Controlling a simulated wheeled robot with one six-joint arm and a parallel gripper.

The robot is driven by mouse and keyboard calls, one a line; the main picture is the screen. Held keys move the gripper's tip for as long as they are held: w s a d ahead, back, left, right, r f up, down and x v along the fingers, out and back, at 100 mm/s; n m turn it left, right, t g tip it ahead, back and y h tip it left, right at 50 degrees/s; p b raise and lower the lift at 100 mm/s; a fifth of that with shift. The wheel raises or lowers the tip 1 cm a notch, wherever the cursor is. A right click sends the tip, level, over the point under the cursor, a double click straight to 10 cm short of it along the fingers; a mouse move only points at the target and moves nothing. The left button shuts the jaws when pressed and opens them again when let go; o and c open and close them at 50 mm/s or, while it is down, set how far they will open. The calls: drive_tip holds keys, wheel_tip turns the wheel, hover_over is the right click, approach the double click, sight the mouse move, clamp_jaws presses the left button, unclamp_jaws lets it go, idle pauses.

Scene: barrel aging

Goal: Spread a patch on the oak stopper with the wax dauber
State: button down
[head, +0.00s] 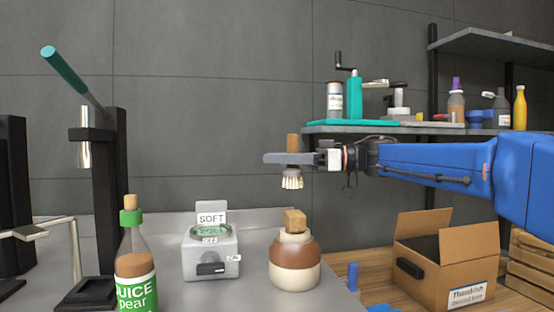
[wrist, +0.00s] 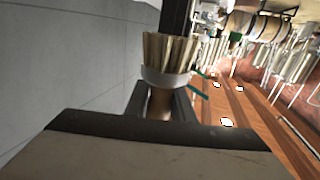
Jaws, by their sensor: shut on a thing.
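My gripper (head: 290,158) is shut on the wooden handle of the wax dauber (head: 291,180), a brush with pale bristles. The dauber hangs bristles down, well above the oak stopper (head: 294,220) and roughly over it. The stopper is a light wood block in the mouth of a round brown and cream jar (head: 295,262) on the grey counter. Bristles and stopper are apart. In the wrist view the dauber's bristles (wrist: 168,52) and pale collar show between the jaws; the stopper is not visible there. Any wax on the bristles or stopper cannot be made out.
Left of the jar stand a white box labelled SOFT (head: 211,258) and a corked juice bottle (head: 134,265). A lever press (head: 97,190) stands further left. A cardboard box (head: 447,262) is at right. A shelf (head: 400,129) with bottles is behind my arm.

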sight(285, 184)
drive_tip(key=shift+s+d+f, duration=0.25)
drive_tip(key=shift+s+f, duration=0.45)
drive_tip(key=shift+f, duration=0.3)
drive_tip(key=shift+s+d+f, duration=0.2)
drive_tip(key=shift+s+f, duration=0.5)
drive_tip(key=shift+f, duration=0.3)
drive_tip(key=shift+f, duration=0.8)
drive_tip(key=shift+f, duration=0.25)
drive_tip(key=shift+w, duration=0.1)
drive_tip(key=shift+w+a, duration=0.1)
drive_tip(key=shift+w, duration=0.3)
